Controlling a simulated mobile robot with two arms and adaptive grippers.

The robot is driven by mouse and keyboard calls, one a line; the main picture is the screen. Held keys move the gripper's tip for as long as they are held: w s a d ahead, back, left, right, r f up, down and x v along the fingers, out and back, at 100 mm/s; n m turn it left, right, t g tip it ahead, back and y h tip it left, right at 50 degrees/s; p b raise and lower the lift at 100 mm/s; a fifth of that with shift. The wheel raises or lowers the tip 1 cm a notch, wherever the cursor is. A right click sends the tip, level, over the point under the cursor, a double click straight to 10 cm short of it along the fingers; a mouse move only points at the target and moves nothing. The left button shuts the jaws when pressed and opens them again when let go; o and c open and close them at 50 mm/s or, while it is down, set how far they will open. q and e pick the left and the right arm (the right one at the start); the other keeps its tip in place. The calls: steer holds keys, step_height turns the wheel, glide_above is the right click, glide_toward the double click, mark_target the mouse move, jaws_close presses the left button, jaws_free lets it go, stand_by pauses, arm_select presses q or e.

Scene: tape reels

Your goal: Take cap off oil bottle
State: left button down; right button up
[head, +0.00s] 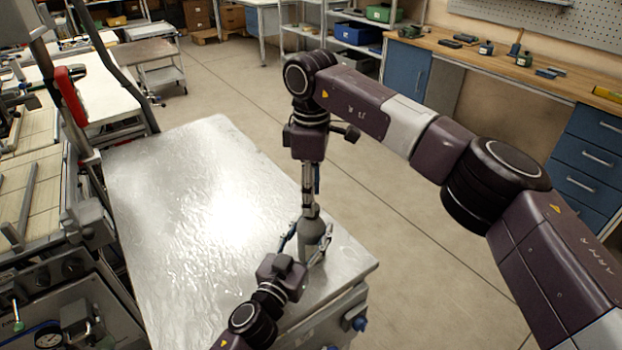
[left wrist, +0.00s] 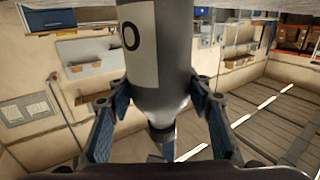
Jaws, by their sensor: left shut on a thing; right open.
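The grey oil bottle (head: 313,232) stands upright near the right front corner of the steel table. My left gripper (head: 307,243) is shut on its body, one finger on each side. In the left wrist view the bottle (left wrist: 160,80) appears upside down, with a pale label marked with a dark "O". Blue finger pads of my left gripper (left wrist: 161,108) flank it. A dark ring shows at its narrow neck, but I cannot clearly tell the cap. My right gripper (head: 311,192) points straight down, open, directly over the bottle top; whether it touches the cap is unclear.
The wet-looking steel table top (head: 180,190) is bare left of the bottle. A machine with pipes and a gauge stands along the left. A wooden workbench (head: 470,52) with blue drawers is at the back right. Open floor lies between.

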arm_select(q)
steer(key=shift+r, duration=0.1)
arm_select(e)
steer(key=shift+f, duration=1.35)
steer(key=shift+c, duration=0.7)
